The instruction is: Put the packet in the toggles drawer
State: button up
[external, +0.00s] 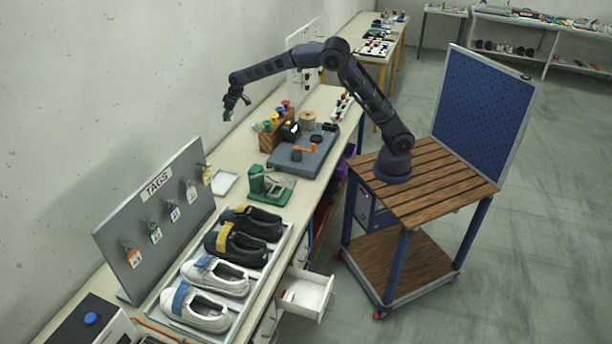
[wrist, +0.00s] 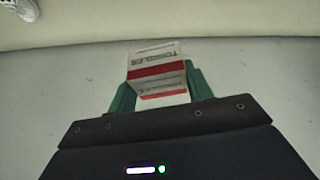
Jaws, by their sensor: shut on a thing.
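The packet (wrist: 158,70) is a small white and red box printed "TOGGLES". In the wrist view it sits between the green fingertips of my gripper (wrist: 160,92), which is shut on it. In the external view my gripper (external: 231,113) is raised above the back of the bench, near the wall; the packet is too small to make out there. I cannot read any label on the drawer.
A tray (external: 238,322) of shoes lies on the bench. Beyond it are a green device (external: 270,184), a grey fixture (external: 312,152) with an orange handle, and a wooden spool rack (external: 270,140). A grey tags board (external: 158,217) stands along the wall side.

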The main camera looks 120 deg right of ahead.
jog(key=shift+r, duration=0.95)
jog(key=w+a+n, duration=0.1)
jog(key=w+a, duration=0.2)
jog(key=a, duration=0.5)
jog(key=w+a+n+y, duration=0.1)
jog(key=w+a, duration=0.2)
jog(key=a, duration=0.5)
jog(key=w+a+n, duration=0.1)
jog(key=w+a, duration=0.2)
jog(key=a, duration=0.5)
jog(key=n+y, duration=0.3)
jog(key=n, duration=0.5)
send_over(304, 303)
jog(key=s, duration=0.1)
jog(key=f, duration=4.2)
jog(key=shift+s+d+f, duration=0.1)
jog(key=shift+s+d, duration=0.1)
jog(key=o, duration=1)
jog(key=shift+f, duration=0.1)
